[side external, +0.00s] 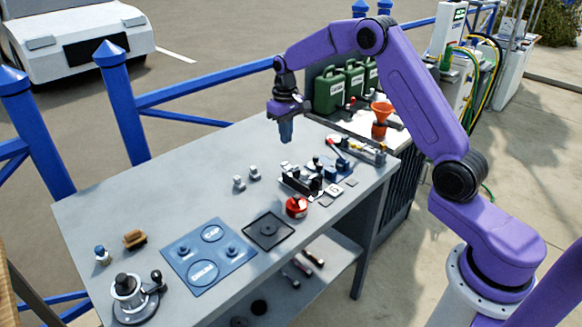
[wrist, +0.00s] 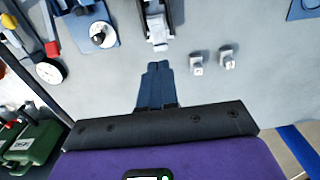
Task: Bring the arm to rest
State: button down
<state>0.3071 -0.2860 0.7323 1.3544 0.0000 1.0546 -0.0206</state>
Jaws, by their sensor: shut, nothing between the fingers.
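My purple arm reaches over a grey workbench (side external: 130,196) from the right. My gripper (side external: 286,138) hangs pointing down above the back part of the bench, clear of the top. Its dark blue fingers (wrist: 158,66) are together in the wrist view, with nothing between them. Two small metal fittings (wrist: 212,61) stand on the bench near the fingers in the wrist view; they also show in the side view (side external: 246,178), below and left of my gripper.
A black and silver fixture (side external: 300,182), a red round part (side external: 296,206) and a blue labelled mat (side external: 208,280) occupy the bench. Green cans (side external: 328,92) and an orange funnel (side external: 381,112) stand behind at the right. A blue railing (side external: 190,95) runs behind. The bench's left back is clear.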

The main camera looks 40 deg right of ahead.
jog(key=s+a+r+n, duration=0.3)
jog(key=s+a, duration=0.4)
jog(key=s, duration=0.2)
jog(key=s+a+r+n, duration=0.3)
jog(key=s+a+r, duration=0.1)
jog(key=s+a, duration=0.35)
jog(key=s+d+n, duration=0.2)
jog(key=s+n, duration=0.1)
jog(key=s, duration=1)
jog(key=s+d+f+n, duration=0.1)
jog(key=s+d+n, duration=0.1)
jog(key=s, duration=1.1)
jog(key=shift+n, duration=0.8)
